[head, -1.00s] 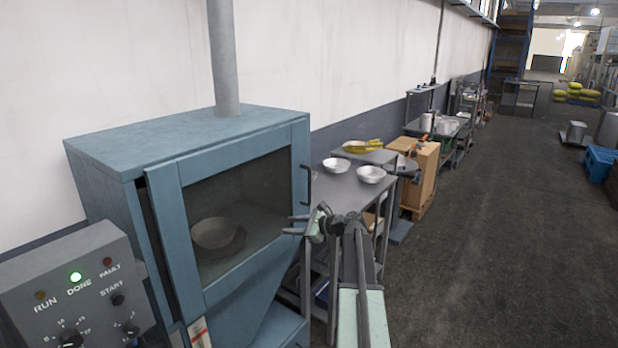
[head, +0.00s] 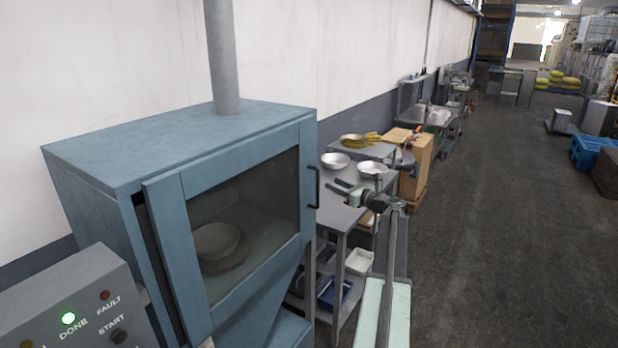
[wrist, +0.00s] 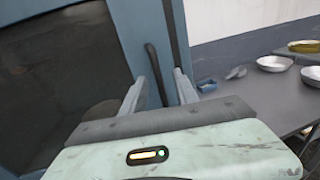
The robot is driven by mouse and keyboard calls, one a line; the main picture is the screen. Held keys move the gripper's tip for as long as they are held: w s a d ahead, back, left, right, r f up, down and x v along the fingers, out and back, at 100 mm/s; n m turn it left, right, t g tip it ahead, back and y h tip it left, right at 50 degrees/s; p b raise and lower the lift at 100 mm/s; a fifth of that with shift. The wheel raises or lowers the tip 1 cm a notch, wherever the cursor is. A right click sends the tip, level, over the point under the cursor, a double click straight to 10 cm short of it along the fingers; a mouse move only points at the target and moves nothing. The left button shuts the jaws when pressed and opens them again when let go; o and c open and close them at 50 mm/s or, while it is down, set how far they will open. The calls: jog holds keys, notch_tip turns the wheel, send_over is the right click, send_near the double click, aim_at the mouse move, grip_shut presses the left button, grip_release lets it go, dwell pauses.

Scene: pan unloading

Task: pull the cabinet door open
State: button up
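The blue cabinet (head: 120,150) stands at the left with its windowed door (head: 165,245) looking closed. A dark gap shows along the door's left edge. A black bar handle (head: 314,187) is upright near the door's right edge. My gripper (head: 338,186) is to the right of the handle in the head view, apart from it, with its fingers spread. In the wrist view, the handle (wrist: 155,72) appears between and beyond the two open fingers of my gripper (wrist: 157,90). A round pan (head: 218,242) shows dimly behind the glass.
A grey control panel (head: 70,295) with a lit green DONE lamp stands at the front left. A metal table (head: 340,215) with silver bowls (head: 335,160) is just right of the cabinet. Open floor (head: 480,250) lies to the right.

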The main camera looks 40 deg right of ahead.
jog(key=w, duration=0.8)
jog(key=shift+w+a, duration=0.4)
jog(key=shift+a, duration=0.05)
jog(key=shift+s, duration=0.1)
grip_shut()
dwell(0.6)
